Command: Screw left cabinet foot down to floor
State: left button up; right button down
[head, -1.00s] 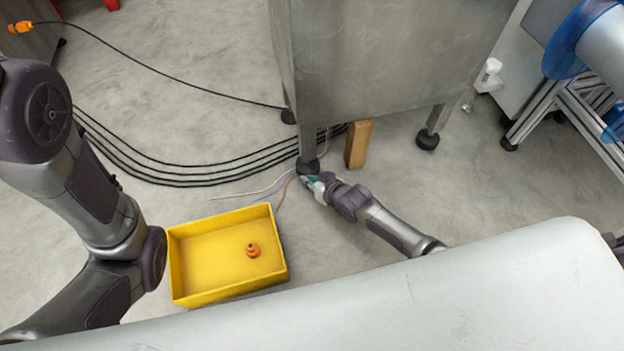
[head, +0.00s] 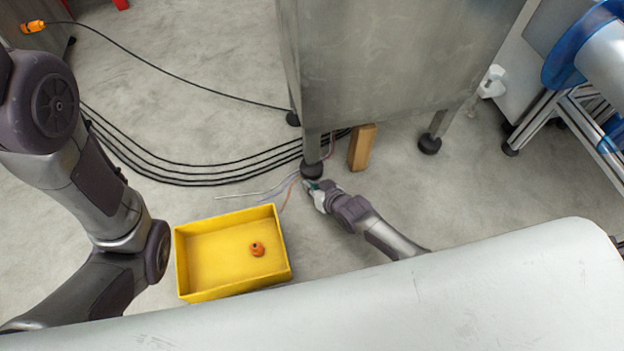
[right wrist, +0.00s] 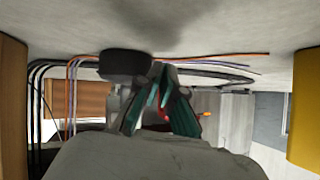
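The grey metal cabinet (head: 400,55) stands on legs with black round feet. Its left front foot (head: 312,170) is on the floor in the head view; it shows as a dark disc (right wrist: 125,65) in the right wrist view, where the floor is at the top. My right gripper (head: 309,185) is low at the near side of this foot. In the right wrist view its teal-padded fingers (right wrist: 160,72) come together at the tips, just right of the foot, with nothing seen between them. The right front foot (head: 430,144) stands apart. My left gripper is outside the views.
A wooden block (head: 362,148) stands upright under the cabinet edge. Black cables (head: 200,180) and thin coloured wires (head: 285,188) lie near the left foot. A yellow bin (head: 215,265) holds an orange piece (head: 257,249). Bare floor lies right of my right gripper.

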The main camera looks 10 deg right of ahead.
aim_at(319, 176)
jog(key=shift+f, duration=0.1)
jog(key=shift+w+d, duration=0.15)
jog(key=shift+d, duration=2.35)
jog(key=shift+w+a, duration=0.1)
jog(key=shift+w, duration=0.05)
jog(key=shift+w+a+b, duration=0.25)
jog(key=shift+w+b, duration=0.25)
jog(key=shift+w, duration=0.05)
